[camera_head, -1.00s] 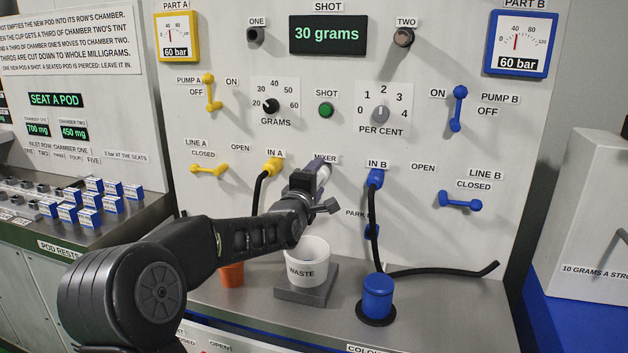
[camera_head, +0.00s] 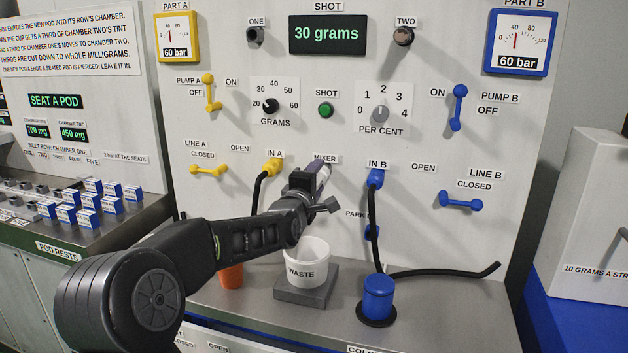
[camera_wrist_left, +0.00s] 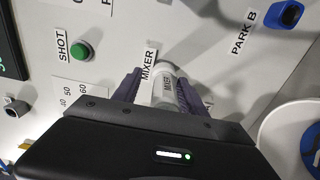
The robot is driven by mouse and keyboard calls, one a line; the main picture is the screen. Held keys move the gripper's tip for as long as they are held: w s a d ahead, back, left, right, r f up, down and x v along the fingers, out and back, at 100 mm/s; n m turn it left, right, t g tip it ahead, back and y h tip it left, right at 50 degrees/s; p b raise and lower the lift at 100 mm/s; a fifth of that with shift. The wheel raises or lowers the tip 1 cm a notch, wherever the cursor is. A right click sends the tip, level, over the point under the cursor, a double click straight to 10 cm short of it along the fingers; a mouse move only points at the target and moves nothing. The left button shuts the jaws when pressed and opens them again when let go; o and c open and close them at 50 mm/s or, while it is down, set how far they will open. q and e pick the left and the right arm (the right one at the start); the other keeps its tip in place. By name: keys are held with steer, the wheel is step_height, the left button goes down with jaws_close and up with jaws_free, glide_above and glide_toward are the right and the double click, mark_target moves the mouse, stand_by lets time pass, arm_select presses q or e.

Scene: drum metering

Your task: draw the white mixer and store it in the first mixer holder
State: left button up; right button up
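The white mixer (camera_wrist_left: 166,88) is a pale cylinder marked MIXER, standing out from the panel under the MIXER sign. In the head view its pale end (camera_head: 324,173) shows just beyond my gripper. My left gripper (camera_head: 318,178) is at the mixer. In the left wrist view my left gripper (camera_wrist_left: 162,82) has its two purple fingers on either side of the mixer, with a small gap visible on the left side. It looks open around the mixer. The mixer's lower part is hidden by the gripper body. No mixer holder can be made out. My right gripper is out of view.
A white WASTE cup (camera_head: 306,265) on a grey block stands below my gripper, with an orange cup (camera_head: 231,275) to its left. The IN A hose (camera_head: 258,190) and IN B hose (camera_head: 374,215) hang on either side. A blue capped pot (camera_head: 378,297) stands right.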

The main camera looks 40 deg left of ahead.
arm_select(q)
steer(key=shift+w+r, duration=0.1)
steer(key=shift+w, duration=0.1)
jaws_close()
stand_by(0.5)
steer(key=shift+s+d+f+b, duration=0.2)
steer(key=shift+f+b, duration=0.15)
steer(key=shift+b, duration=0.2)
steer(key=shift+s+d+f+b, duration=0.1)
steer(key=shift+s+f+b, duration=0.05)
steer(key=shift+f+b, duration=0.3)
steer(key=shift+b+v, duration=0.9)
steer(key=shift+v, duration=0.45)
steer(key=shift+s+r+b, duration=0.2)
steer(key=shift+s+b, duration=0.15)
steer(key=shift+s, duration=0.4)
